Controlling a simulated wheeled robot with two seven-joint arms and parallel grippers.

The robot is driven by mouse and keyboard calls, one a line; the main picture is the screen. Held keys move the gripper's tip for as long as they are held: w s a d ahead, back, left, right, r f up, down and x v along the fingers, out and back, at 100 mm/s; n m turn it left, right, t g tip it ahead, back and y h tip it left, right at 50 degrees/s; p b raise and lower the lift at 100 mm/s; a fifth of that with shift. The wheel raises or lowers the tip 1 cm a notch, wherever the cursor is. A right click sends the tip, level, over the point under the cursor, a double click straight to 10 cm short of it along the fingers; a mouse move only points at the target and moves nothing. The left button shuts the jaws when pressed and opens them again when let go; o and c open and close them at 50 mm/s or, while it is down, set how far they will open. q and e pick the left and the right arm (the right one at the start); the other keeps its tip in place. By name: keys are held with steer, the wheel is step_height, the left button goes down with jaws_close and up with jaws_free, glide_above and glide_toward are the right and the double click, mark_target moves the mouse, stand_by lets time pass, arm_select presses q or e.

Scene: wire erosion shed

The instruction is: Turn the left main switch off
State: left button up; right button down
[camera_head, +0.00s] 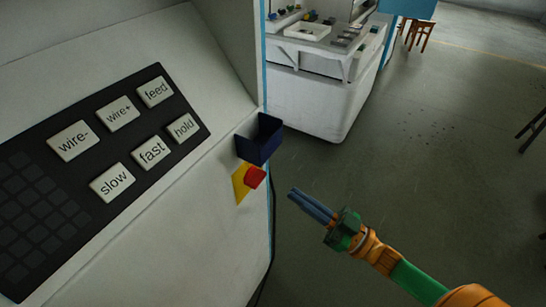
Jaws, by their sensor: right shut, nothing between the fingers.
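My right gripper (293,199) is in the lower middle of the head view, with its grey-blue fingers pointing left and up. It is shut and empty, in the air to the right of the machine. A red knob or button (255,177) on a yellow plate (240,185) sits on the machine's front, a short gap to the left of the fingertips. I cannot tell whether it is a main switch, and no other switch is clearly visible. My left gripper is not in view.
The pale machine (220,235) fills the left, with a black keypad panel (140,128) of labelled keys. A dark blue open box (259,140) juts out above the red knob. A white bench (315,95) stands behind. The floor (430,160) at right is mostly clear.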

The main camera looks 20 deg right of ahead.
mark_target(259, 172)
steer(key=x, duration=0.3)
steer(key=p+x, duration=0.1)
steer(key=x, duration=0.3)
steer(key=p+x, duration=0.1)
steer(key=x, duration=0.2)
steer(key=shift+s+a+r, duration=0.15)
steer(key=shift+a+r, duration=0.05)
steer(key=shift+a, duration=0.2)
step_height(259, 172, down, 3)
steer(key=shift+d+f, duration=0.1)
steer(key=shift+s+f, duration=0.1)
steer(key=shift+f, duration=0.3)
